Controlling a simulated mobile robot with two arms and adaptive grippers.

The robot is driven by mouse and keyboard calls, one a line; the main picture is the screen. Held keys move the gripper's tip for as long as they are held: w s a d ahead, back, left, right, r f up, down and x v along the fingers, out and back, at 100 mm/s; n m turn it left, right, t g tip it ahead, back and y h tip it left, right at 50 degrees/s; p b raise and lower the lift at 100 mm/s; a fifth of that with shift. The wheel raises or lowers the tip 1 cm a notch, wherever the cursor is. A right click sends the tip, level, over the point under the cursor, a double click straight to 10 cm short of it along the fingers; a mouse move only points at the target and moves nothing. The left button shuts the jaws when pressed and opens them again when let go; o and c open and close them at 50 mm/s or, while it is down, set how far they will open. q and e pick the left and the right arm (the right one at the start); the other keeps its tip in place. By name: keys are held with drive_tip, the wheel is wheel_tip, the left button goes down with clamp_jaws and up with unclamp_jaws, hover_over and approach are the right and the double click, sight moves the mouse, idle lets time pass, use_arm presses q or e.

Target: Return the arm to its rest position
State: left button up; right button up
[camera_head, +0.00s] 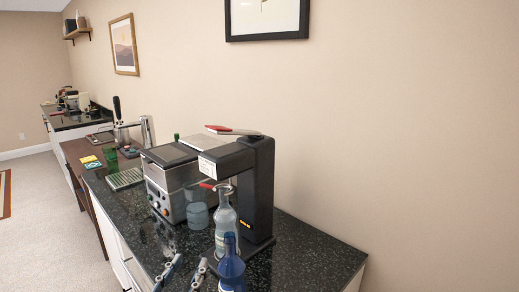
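My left gripper (187,263) shows at the bottom edge, over the dark speckled counter (308,256). Its two fingers are spread apart with only counter visible between them. It is to the left of a blue bottle (231,266) and does not appear to touch it. The rest of the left arm is below the picture. My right gripper is not in view.
A clear bottle (225,228) stands under the black arched appliance (259,190). A steel machine (172,180) stands behind, with a drip tray (125,179) further left. The counter's right end is clear, against the wall. Open carpet lies left.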

use_arm(q)
wheel_tip(320, 180, down, 8)
drive_tip(key=s+g, duration=0.2)
drive_tip(key=g, duration=0.1)
drive_tip(key=s+a+f+g+y, duration=0.1)
drive_tip(key=s+a+f+g, duration=0.1)
drive_tip(key=s+f+g, duration=0.7)
drive_tip(key=s+a+f+g+y, duration=0.25)
drive_tip(key=s+f, duration=0.75)
drive_tip(key=s, duration=0.6)
wheel_tip(320, 180, down, 26)
drive_tip(key=s, duration=0.1)
drive_tip(key=s+a+f+g+b, duration=0.1)
drive_tip(key=s+a+f+g, duration=0.1)
drive_tip(key=s+f, duration=1.5)
drive_tip(key=shift+s+a+f+m+h, duration=0.35)
drive_tip(key=shift+s+a, duration=0.1)
drive_tip(key=shift+a, duration=0.1)
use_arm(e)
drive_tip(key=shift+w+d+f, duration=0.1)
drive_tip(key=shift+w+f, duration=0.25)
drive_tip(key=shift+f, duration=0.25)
use_arm(q)
drive_tip(key=shift+c, duration=0.4)
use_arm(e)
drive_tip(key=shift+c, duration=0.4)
